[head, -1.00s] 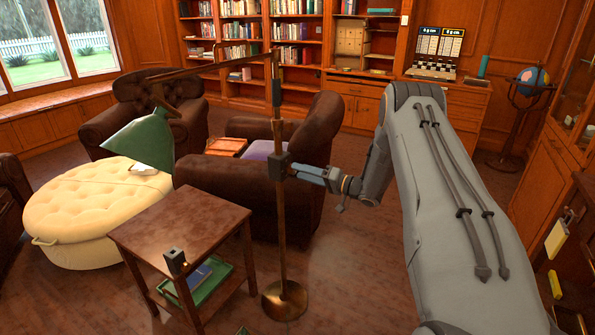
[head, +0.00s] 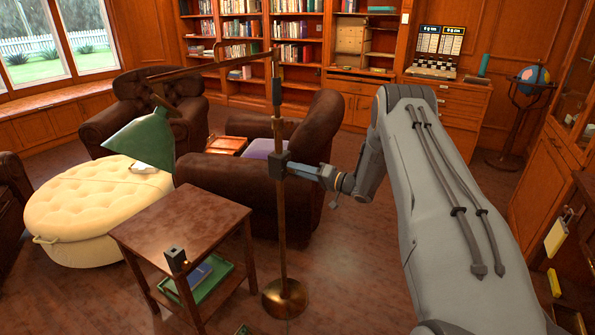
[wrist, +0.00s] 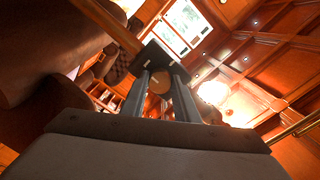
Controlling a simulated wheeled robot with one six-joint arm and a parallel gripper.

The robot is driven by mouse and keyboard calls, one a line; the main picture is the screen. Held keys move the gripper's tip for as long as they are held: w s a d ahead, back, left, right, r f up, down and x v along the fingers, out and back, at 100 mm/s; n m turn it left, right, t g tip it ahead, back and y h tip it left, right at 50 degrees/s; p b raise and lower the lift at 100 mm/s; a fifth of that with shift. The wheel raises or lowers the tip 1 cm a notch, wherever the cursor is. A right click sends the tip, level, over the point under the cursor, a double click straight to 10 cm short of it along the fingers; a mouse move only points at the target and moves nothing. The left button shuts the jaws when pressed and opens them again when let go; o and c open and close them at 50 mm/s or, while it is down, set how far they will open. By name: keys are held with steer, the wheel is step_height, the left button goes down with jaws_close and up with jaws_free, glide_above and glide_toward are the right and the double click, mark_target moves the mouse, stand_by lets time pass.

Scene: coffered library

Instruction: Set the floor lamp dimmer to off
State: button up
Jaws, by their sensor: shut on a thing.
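The floor lamp has a brass pole (head: 281,225), a round base and a green shade (head: 143,139) hanging over the left side. Its dimmer is a dark box (head: 279,165) partway up the pole. In the wrist view the dark box (wrist: 164,58) lies straight ahead, with a round brown knob (wrist: 158,82) on its face. My gripper (head: 295,168) reaches the box from the right. Its two fingers (wrist: 163,88) are shut on the knob, one on each side. The knob itself is hidden in the head view, and I cannot read its setting.
A brown side table (head: 180,222) with books on its lower shelf stands left of the pole. A leather armchair (head: 235,190) is close behind the pole. A cream ottoman (head: 75,215) is further left. Floor is clear to the pole's right.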

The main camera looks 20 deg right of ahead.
steer(key=shift+n, duration=0.4)
steer(key=shift+f+n+b, duration=0.1)
steer(key=shift+n+b, duration=8.25)
steer(key=shift+n, duration=9.35)
steer(key=o, duration=1.1)
steer(key=shift+c, duration=0.2)
steer(key=shift+s, duration=0.1)
